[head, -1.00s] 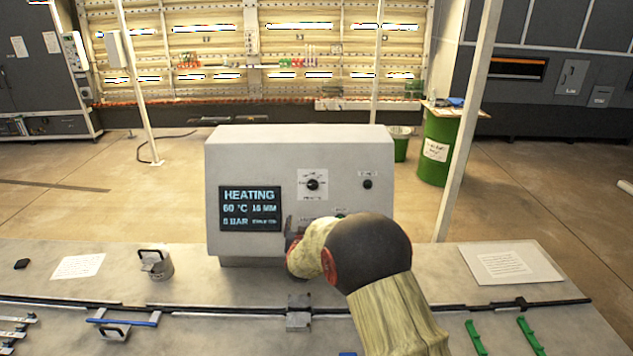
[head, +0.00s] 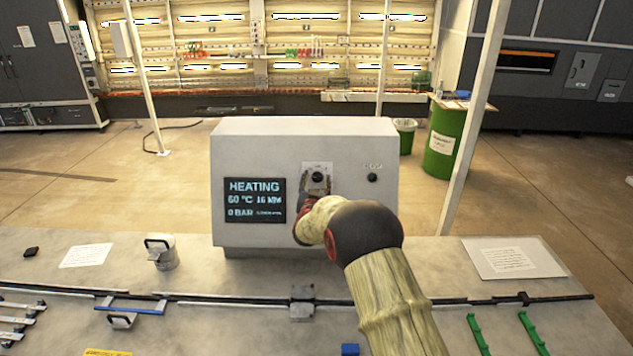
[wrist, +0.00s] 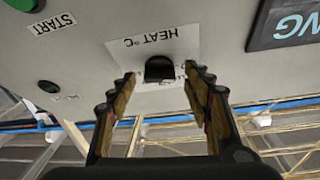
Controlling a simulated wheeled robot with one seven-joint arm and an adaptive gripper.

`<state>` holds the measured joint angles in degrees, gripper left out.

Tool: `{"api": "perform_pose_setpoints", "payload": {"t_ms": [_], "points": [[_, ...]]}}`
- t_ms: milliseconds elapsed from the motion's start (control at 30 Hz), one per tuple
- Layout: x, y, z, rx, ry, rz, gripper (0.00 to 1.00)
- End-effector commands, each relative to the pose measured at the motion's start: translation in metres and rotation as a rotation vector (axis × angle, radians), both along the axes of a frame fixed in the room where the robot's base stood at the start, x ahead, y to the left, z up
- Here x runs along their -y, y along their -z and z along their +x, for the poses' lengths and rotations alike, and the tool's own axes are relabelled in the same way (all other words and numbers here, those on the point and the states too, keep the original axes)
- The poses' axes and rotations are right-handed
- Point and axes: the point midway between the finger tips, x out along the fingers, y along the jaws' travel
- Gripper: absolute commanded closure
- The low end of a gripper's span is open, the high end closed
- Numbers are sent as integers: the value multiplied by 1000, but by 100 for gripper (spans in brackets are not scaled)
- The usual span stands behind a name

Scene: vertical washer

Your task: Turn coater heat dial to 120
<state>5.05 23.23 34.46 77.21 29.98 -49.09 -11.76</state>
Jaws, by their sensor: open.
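The coater heat dial (head: 317,177) is a black knob on a white plate on the front of the grey control box (head: 300,145). In the wrist view the dial (wrist: 159,68) sits on a plate labelled "HEAT °C". My gripper (head: 316,186) is just in front of the dial plate. In the wrist view my gripper (wrist: 158,80) is open, its two fingers on either side of the dial, with nothing held. The display (head: 254,200) reads "HEATING", what looks like 60 °C, 16 MM and 0 BAR. The arm hides the lower front of the box.
A small black knob (head: 372,178) is right of the dial. The wrist view shows a green START button (wrist: 25,4). A metal mug-like container (head: 162,252) and paper sheets (head: 87,255) lie on the bench. A white post (head: 470,120) stands behind at right.

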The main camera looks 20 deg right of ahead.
Motion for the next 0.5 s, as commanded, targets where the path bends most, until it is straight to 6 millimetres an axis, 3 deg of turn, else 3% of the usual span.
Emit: {"api": "perform_pose_setpoints", "payload": {"t_ms": [300, 500], "points": [[1, 1, 2, -1, 0, 0, 50], [1, 1, 2, -1, 0, 0, 61]]}}
